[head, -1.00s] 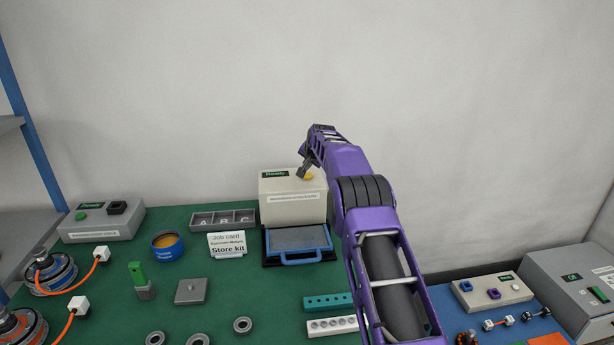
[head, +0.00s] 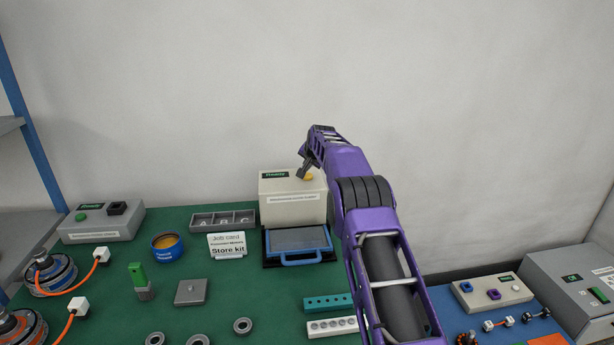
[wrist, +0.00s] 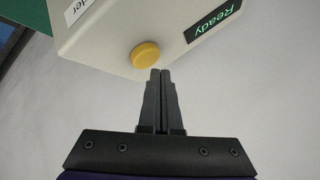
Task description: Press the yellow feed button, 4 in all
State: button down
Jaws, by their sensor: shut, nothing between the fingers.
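The yellow feed button (wrist: 146,54) sits on a cream box (wrist: 100,30) whose small display (wrist: 213,20) reads "Ready" in green. In the head view the box (head: 290,212) stands at the back of the green bench, and the button (head: 308,177) shows on its top right. My gripper (wrist: 158,72) is shut and empty, its fingertips close to the button's edge in the wrist view. Whether they touch it I cannot tell. In the head view my gripper (head: 302,176) is just left of the button and partly overlaps it.
A blue-handled tray (head: 296,260) lies in front of the box. A bin marked A, B, C (head: 222,229), a job card (head: 227,245) and a blue round tin (head: 167,252) are to its left. A grey control box (head: 100,232) stands at far left.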

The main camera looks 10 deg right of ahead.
aim_at(307, 177)
jog(key=shift+f, duration=0.15)
dwell(0.7)
jog(key=shift+f, duration=0.3)
jog(key=shift+f+b, duration=0.3)
jog(key=shift+f, duration=0.25)
dwell(0.8)
jog(key=shift+r, duration=0.15)
jog(key=shift+r+p, duration=0.75)
jog(key=shift+r, duration=0.1)
jog(key=shift+r, duration=0.85)
jog(key=shift+r+p, duration=0.3)
jog(key=shift+r, duration=1.35)
